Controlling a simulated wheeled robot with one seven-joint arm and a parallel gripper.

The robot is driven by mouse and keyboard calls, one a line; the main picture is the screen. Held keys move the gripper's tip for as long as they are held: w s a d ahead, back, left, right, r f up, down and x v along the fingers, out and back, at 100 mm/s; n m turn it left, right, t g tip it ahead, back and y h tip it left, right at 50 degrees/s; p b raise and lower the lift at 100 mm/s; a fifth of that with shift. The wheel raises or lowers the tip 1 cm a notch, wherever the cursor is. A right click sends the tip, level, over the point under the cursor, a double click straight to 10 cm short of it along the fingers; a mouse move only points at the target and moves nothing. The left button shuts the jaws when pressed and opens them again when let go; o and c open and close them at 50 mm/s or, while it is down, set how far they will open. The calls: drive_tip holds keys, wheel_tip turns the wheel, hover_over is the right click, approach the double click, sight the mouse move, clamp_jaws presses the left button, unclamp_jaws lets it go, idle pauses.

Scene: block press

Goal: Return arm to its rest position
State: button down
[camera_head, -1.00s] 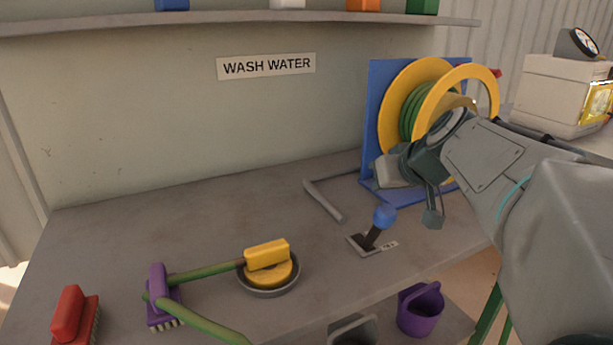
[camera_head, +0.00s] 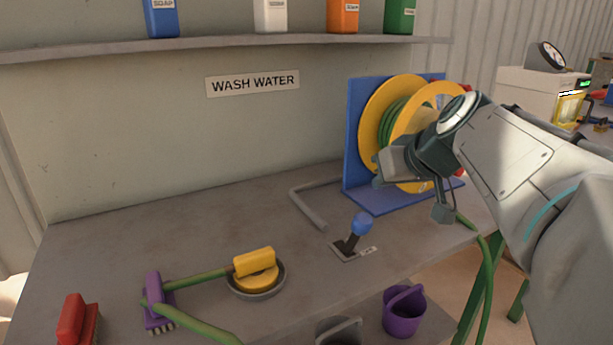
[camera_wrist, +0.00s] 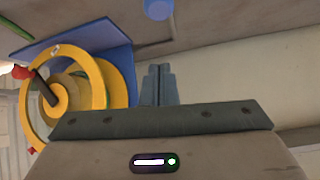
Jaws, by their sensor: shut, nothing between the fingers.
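My gripper (camera_wrist: 158,84) shows in the wrist view with its two fingers together and nothing between them. In the head view my gripper (camera_head: 380,175) is at the right, in front of the hose reel, above the bench (camera_head: 130,240). The arm comes in from the right edge. The reel has yellow rims (camera_head: 385,105), a green hose and a blue stand (camera_head: 357,150); it also shows at the left of the wrist view (camera_wrist: 75,100). I cannot tell whether the gripper touches the reel.
A blue-knobbed lever (camera_head: 361,224) stands on the bench below the gripper. Purple (camera_head: 153,290) and red (camera_head: 72,318) brushes lie at the left. A purple bucket (camera_head: 404,310) is below the bench edge. Several bottles (camera_head: 343,15) stand on the shelf.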

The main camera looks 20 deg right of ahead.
drive_tip(key=s+a+g+h+p, duration=0.1)
drive_tip(key=s+a+g+p, duration=0.5)
drive_tip(key=s+a+p, duration=0.6)
drive_tip(key=a+f+p, duration=0.1)
drive_tip(key=a+p, duration=0.1)
drive_tip(key=p, duration=0.6)
drive_tip(key=shift+s+a+g, duration=0.2)
drive_tip(key=shift+a+g, duration=0.15)
drive_tip(key=shift+g, duration=0.05)
